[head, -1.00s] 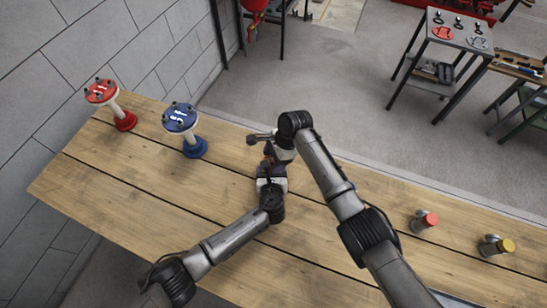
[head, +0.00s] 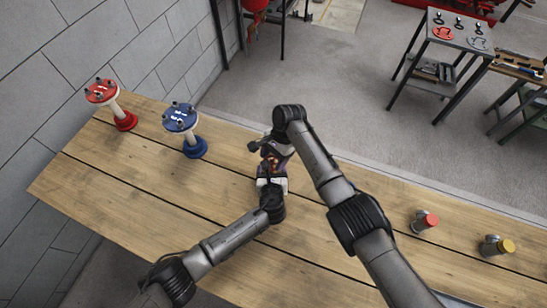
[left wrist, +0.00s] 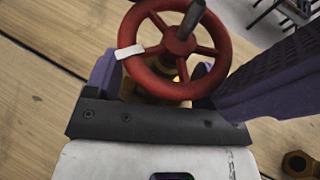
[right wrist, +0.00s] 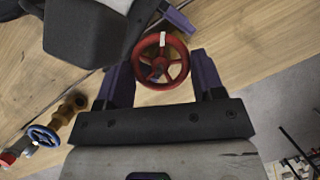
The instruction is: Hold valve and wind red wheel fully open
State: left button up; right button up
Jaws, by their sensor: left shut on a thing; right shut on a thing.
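The red wheel (left wrist: 180,42) sits over a brass valve body (left wrist: 150,82) in the left wrist view. It has a white tag on its left rim and a dark upright post at the top. My left gripper (left wrist: 155,74) is shut on the valve body, its purple fingers either side below the wheel. In the right wrist view the red wheel (right wrist: 160,64) lies between the purple fingers of my right gripper (right wrist: 163,74), which is shut on it. In the head view both grippers meet above the bench, and the wheel is mostly hidden.
A red stand (head: 112,104) and a blue stand (head: 185,129) are at the bench's left. A blue wheel (right wrist: 43,135) shows in the right wrist view. The bench (head: 110,160) is clear at front left.

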jog(key=shift+w+a+n+g+h, duration=0.1)
jog(key=shift+n+g+h, duration=0.2)
jog(key=shift+n, duration=0.8)
jog(key=shift+n+g+h, duration=0.2)
jog(key=shift+n+h, duration=0.2)
jog(key=shift+n, duration=0.7)
jog(key=o, duration=0.7)
jog(key=shift+c, duration=0.2)
jog(key=v, duration=1.2)
jog(key=shift+c, duration=0.4)
